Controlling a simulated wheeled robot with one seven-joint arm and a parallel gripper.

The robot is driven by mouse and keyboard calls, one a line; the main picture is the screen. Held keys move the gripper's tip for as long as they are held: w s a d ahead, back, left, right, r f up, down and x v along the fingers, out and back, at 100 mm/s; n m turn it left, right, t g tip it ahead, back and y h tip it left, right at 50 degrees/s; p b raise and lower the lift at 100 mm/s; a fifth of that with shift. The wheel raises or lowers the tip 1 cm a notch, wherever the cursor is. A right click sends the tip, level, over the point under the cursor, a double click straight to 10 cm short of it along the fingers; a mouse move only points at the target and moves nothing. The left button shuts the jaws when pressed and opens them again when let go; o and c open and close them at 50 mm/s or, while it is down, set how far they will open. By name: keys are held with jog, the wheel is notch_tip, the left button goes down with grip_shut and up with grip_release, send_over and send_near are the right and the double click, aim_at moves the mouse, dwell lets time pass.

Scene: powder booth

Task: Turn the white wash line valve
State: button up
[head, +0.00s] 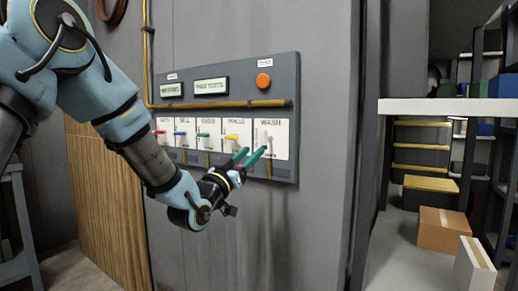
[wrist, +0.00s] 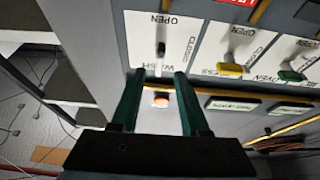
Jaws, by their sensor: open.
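The wash valve (head: 268,139) sits on the white card marked WASH, rightmost of the row on the grey wall panel. Its small handle looks pale in the head view. Whether a fingertip touches the panel is unclear.
Beside the wash valve is a yellow-handled valve (head: 232,137), then a green-handled valve (head: 203,135), with blue and red ones further left. An orange button (head: 263,80) and a yellow pipe (head: 220,104) are above. Shelving and boxes (head: 443,230) stand at right.

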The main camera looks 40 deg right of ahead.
jog(key=shift+v, duration=1.4)
jog(key=w+a+f+n+t+y, duration=0.3)
jog(key=w+a+f+n+y, duration=0.1)
jog(key=w+a+f+y, duration=0.7)
jog(key=w+a+f+n+g+y, duration=0.1)
jog(key=a+f+n+y, duration=0.2)
jog(key=a, duration=0.9)
jog(key=w+a+f+n+y, duration=0.15)
jog(key=a+f+y, duration=0.3)
jog(key=a, duration=0.65)
jog(key=s+a+f+n+g+y, duration=0.35)
jog(key=s+a+n+g, duration=0.2)
jog(key=s+a, duration=0.9)
notch_tip(320, 180, up, 20)
jog(key=w+a+p, duration=0.1)
jog(key=p, duration=2)
jog(key=shift+a+g+h, duration=0.3)
jog(key=shift+a+g, duration=0.05)
